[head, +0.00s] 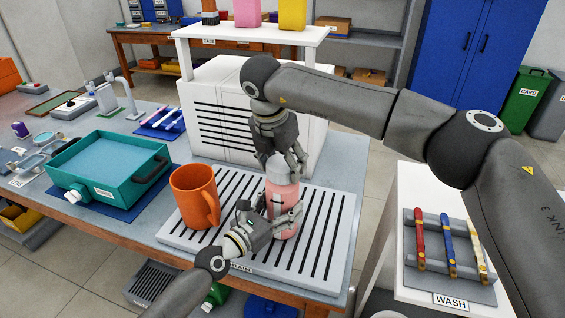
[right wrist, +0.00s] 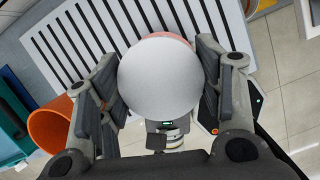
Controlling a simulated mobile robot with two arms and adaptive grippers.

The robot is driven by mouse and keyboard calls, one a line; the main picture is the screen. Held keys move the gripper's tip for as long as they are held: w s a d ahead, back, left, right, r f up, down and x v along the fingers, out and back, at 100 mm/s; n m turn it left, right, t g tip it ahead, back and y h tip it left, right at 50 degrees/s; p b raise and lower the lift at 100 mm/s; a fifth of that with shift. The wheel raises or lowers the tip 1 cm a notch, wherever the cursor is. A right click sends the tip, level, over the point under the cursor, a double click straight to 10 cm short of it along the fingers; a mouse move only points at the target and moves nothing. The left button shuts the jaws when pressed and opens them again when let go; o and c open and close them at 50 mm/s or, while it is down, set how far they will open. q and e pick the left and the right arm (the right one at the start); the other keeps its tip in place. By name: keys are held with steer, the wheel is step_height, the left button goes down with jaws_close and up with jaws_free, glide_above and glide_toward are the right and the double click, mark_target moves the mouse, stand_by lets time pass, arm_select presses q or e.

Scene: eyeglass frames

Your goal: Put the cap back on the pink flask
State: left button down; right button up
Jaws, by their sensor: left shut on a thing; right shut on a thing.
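The pink flask (head: 283,197) stands upright on the grey slatted drain board. My left gripper (head: 283,214) is shut on its lower body from the left. The light grey cap (head: 279,168) is at the flask's top, and my right gripper (head: 288,165) is shut on it from above. In the right wrist view the round cap (right wrist: 158,80) sits between the two fingers (right wrist: 160,85), with a sliver of pink flask (right wrist: 180,38) showing behind its upper edge. The cap lines up closely with the flask. I cannot tell whether it is fully seated, as the fingers hide part of the joint.
An orange mug (head: 193,197) stands just left of the flask on the drain board (head: 325,240). A white slotted cabinet (head: 215,115) is close behind. A teal tray (head: 110,165) lies further left. A white stand with colored tools (head: 448,240) is at the right.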

steer(key=m+h, duration=0.1)
steer(key=m, duration=0.3)
steer(key=shift+a+g, duration=0.1)
steer(key=shift+g, duration=0.3)
steer(key=m+g, duration=0.1)
steer(key=m, duration=0.3)
steer(key=shift+m+h, duration=0.3)
arm_select(q)
steer(key=shift+s+f, duration=0.1)
arm_select(e)
steer(key=m+g, duration=0.1)
steer(key=m, duration=0.5)
steer(key=shift+m+g, duration=0.4)
steer(key=o, duration=0.9)
steer(key=shift+o, duration=0.2)
